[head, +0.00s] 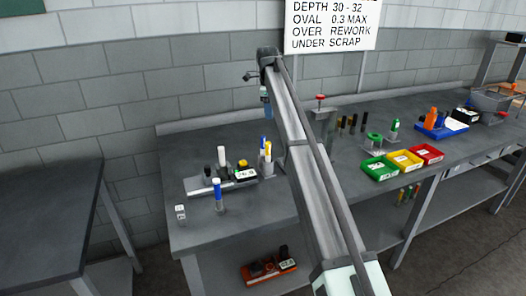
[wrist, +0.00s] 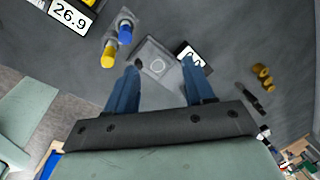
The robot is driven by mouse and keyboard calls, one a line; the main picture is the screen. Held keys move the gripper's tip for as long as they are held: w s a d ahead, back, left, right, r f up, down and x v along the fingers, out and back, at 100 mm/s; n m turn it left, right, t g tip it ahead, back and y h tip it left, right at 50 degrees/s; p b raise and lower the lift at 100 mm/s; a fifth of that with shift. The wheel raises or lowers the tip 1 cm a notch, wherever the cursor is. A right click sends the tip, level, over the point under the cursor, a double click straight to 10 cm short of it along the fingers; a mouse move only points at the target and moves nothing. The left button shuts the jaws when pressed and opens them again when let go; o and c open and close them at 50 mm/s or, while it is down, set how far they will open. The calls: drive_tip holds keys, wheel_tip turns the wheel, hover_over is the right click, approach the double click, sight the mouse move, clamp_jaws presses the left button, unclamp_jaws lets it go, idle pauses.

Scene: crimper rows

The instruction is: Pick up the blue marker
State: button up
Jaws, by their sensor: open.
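My gripper (head: 267,112) hangs above the back of the left bench in the head view, fingers down. In the head view a blue marker (head: 217,187) stands upright in a small holder near the bench's front. Another blue-topped marker (head: 263,142) stands beside a yellow-topped one (head: 268,150) in a grey cup below my gripper. In the wrist view a blue end (wrist: 125,31) and a yellow end (wrist: 108,55) show up and left of the fingers. I cannot tell which blue one is meant.
A display reading 26.9 (head: 246,174) and a white marker (head: 221,156) stand by a grey tray. Green (head: 380,168), yellow (head: 405,160) and red (head: 427,153) bins stand to the right. My arm crosses the bench's middle.

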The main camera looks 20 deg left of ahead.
sight(263, 143)
drive_tip(key=s+f, duration=0.1)
drive_tip(key=f, duration=0.3)
drive_tip(key=s+a+f+m+g, duration=0.1)
drive_tip(key=f, duration=0.4)
drive_tip(key=s+f+g, duration=0.1)
drive_tip(key=f, duration=0.4)
drive_tip(key=shift+s+a+m, duration=0.15)
drive_tip(key=shift+a+m, duration=0.2)
drive_tip(key=shift+m, duration=0.05)
clamp_jaws()
idle(0.3)
